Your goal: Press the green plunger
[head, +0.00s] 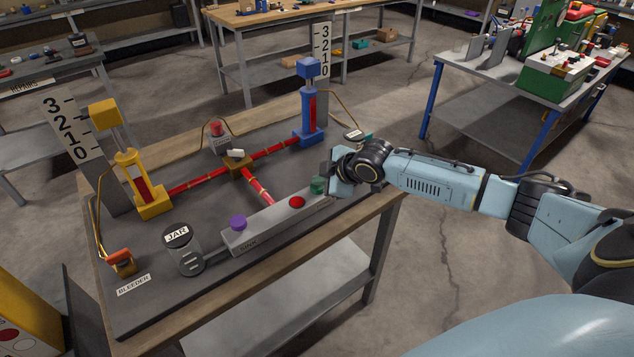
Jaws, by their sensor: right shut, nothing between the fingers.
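The green plunger (317,186) is a small green block at the right end of a grey bar-shaped box on the bench. A red button (297,202) and a purple button (238,222) sit further left on the same grey box (265,228). My right gripper (331,181) comes in from the right and is shut and empty, just right of the green plunger. It partly covers that end of the box. I cannot tell whether it touches the plunger. My left gripper is not in view.
On the bench (210,305) stand a yellow cylinder (138,185), a blue cylinder (309,115), red pipes (200,182), a lidded jar (184,250) and number scales. A second table (450,110) with green equipment stands at the back right. Floor shows between the tables.

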